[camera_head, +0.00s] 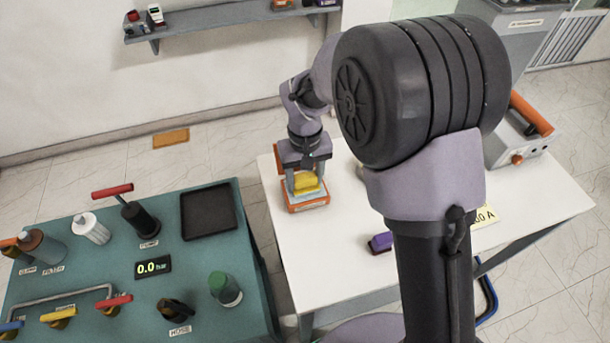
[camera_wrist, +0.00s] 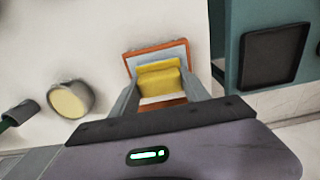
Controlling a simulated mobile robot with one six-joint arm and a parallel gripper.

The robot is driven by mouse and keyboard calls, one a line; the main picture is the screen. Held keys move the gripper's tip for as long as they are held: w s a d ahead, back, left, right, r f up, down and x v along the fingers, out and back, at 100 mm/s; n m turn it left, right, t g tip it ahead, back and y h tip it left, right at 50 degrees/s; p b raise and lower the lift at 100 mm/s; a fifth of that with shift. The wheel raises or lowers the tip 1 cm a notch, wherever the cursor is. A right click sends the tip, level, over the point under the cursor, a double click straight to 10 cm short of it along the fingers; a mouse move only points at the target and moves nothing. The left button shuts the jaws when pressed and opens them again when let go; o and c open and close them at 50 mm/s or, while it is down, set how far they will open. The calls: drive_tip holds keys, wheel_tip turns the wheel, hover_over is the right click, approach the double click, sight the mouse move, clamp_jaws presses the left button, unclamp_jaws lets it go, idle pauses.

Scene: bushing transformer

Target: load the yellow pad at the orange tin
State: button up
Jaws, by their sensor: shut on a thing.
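The yellow pad (camera_head: 307,183) is between the fingers of my gripper (camera_head: 304,178), which points down over the white table. In the wrist view the yellow pad (camera_wrist: 158,80) sits between the two grey fingers of my gripper (camera_wrist: 161,92). The orange tin (camera_head: 310,203) is on the white table, directly below the pad. In the wrist view the orange-rimmed tin (camera_wrist: 152,51), with a pale inside, frames the pad. I cannot tell whether the pad touches the tin's inside or hangs just above it.
The teal bench (camera_head: 185,262) at left carries a black tray (camera_head: 208,211), a pump, a filter and coloured valves. A purple item (camera_head: 381,243) lies on the white table (camera_head: 340,262). A grey case with an orange handle (camera_head: 532,112) stands at right. A round cream-faced item (camera_wrist: 71,99) shows left of the tin.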

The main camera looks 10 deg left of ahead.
sight(305, 176)
idle(0.3)
wheel_tip(305, 176, up, 7)
drive_tip(key=p, duration=0.5)
drive_tip(key=shift+p, duration=0.4)
drive_tip(key=shift+f, duration=0.1)
